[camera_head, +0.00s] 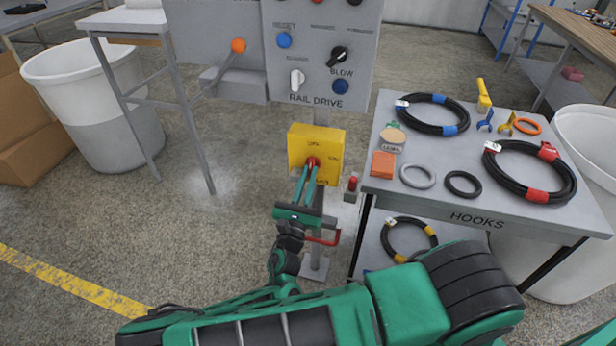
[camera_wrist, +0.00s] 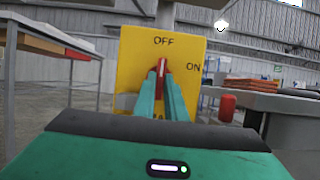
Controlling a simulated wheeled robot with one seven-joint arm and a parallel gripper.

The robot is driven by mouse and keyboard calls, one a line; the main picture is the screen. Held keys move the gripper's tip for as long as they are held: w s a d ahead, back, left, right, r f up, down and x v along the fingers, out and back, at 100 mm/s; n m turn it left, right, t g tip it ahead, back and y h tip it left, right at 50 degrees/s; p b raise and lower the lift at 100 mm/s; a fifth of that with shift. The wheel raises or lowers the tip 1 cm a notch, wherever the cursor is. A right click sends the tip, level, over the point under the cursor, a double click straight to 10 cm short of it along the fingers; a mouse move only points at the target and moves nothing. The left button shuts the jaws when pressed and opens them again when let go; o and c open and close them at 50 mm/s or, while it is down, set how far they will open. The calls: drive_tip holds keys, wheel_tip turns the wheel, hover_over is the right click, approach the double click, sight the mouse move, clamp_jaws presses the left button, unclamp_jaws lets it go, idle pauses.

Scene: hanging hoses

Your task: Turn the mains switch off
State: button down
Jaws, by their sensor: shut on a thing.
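The mains switch is a yellow box (camera_head: 299,145) on a post below the rail drive panel. It also shows in the wrist view (camera_wrist: 130,75), marked OFF at the top and ON at the right. Its red handle (camera_wrist: 163,68) stands upright, pointing toward OFF. My gripper (camera_head: 311,170) is in front of the box, its two green fingers shut on the red handle. In the wrist view the fingers (camera_wrist: 162,85) lie on either side of the handle and hide its lower part and some of the lettering at the bottom.
The grey rail drive panel (camera_head: 310,98) with knobs and buttons is above the switch. A lever with an orange knob (camera_head: 238,46) is to its left. At right, a grey table (camera_head: 440,195) marked HOOKS bears coiled hoses and rings. A small red-topped post (camera_head: 352,184) stands close beside the switch.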

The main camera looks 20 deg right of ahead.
drive_tip(key=shift+f+n, duration=0.2)
drive_tip(key=shift+n, duration=0.1)
drive_tip(key=c, duration=2.1)
unclamp_jaws()
drive_tip(key=shift+r, duration=0.1)
